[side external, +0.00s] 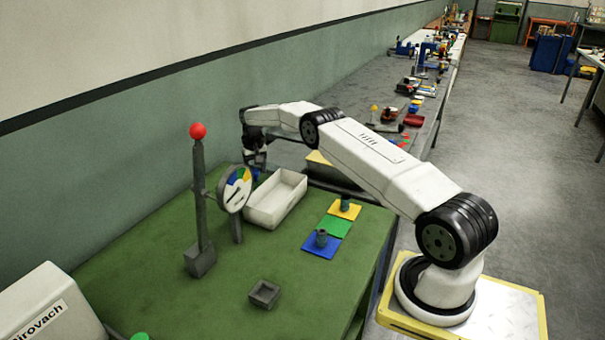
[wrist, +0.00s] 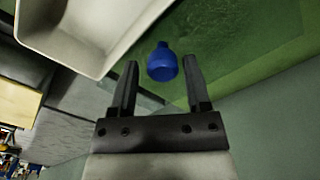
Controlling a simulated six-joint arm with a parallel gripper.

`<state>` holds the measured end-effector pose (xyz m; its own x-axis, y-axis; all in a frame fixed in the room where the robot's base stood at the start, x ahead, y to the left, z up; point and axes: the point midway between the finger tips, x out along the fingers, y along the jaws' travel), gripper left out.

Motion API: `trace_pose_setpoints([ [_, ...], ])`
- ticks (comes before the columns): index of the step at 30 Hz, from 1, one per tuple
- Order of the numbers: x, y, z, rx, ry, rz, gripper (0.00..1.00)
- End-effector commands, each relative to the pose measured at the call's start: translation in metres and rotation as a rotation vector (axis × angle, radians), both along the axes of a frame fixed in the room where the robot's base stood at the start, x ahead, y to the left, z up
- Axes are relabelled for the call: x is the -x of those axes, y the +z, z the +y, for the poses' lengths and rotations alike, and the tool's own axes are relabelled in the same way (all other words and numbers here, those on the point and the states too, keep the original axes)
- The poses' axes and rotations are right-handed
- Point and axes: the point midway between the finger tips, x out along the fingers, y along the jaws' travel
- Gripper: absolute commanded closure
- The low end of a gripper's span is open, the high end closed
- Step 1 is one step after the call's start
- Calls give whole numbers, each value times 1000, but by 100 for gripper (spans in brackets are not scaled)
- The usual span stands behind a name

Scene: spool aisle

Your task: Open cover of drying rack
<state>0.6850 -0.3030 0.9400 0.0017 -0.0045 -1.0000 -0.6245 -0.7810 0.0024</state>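My gripper (wrist: 161,66) is open, its two dark fingers apart in the wrist view. A small blue knob-like object (wrist: 162,64) shows between and beyond the fingertips; I cannot tell if they touch it. In the side view my gripper (side external: 256,158) points down at the back of the green table, just above the blue object (side external: 256,172), which is partly hidden. A white open tray (side external: 266,217) stands beside it, and the tray's wall fills the upper left of the wrist view (wrist: 62,62). I cannot make out a drying rack or its cover.
A grey post with a red ball (side external: 198,131) and a coloured dial (side external: 237,188) stand left of the tray. The green table between is clear.

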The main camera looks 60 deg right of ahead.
Motion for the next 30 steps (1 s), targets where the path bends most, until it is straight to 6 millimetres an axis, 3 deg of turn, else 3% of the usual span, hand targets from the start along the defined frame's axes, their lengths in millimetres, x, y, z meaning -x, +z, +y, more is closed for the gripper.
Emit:
trace_pose_setpoints([
  [14, -1, 5, 2, -3, 2, 0, 25],
  [30, -1, 65, 2, -2, 2, 0, 25],
])
